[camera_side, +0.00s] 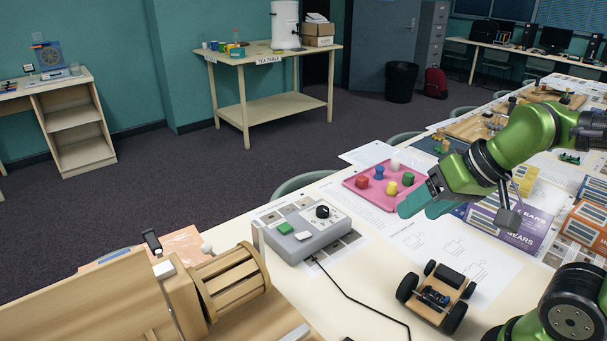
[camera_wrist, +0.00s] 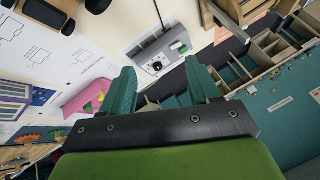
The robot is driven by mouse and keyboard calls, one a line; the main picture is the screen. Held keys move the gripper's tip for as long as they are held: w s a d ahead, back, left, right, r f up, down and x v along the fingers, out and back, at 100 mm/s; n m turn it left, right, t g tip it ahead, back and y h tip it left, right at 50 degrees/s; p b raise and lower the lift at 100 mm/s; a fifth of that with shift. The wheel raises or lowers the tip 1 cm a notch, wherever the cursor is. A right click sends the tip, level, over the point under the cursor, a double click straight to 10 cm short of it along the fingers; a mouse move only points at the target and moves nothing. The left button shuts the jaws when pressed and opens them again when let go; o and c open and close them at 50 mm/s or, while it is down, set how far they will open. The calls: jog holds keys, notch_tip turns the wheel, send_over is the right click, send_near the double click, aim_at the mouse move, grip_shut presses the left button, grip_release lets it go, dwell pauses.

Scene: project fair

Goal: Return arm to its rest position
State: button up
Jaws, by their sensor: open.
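My green arm reaches in from the right in the side view, and my gripper (camera_side: 426,200) hangs in the air above the table, near the pink tray (camera_side: 353,184). In the wrist view my gripper (camera_wrist: 164,80) shows two teal fingers spread apart with nothing between them. The grey control box (camera_side: 308,236) with a black knob and a green button stands on the table to the lower left of my gripper. It also shows beyond the fingers in the wrist view (camera_wrist: 157,55).
The pink tray holds several coloured pieces. A small wheeled car (camera_side: 436,294) stands at the front, with a black cable to its left. A wooden drum device (camera_side: 232,281) fills the front left. Purple boxes (camera_side: 527,232) stand at right, close to my arm.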

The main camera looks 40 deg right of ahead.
jog(key=shift+s+r+t, duration=0.3)
jog(key=shift+r, duration=0.35)
dwell(0.4)
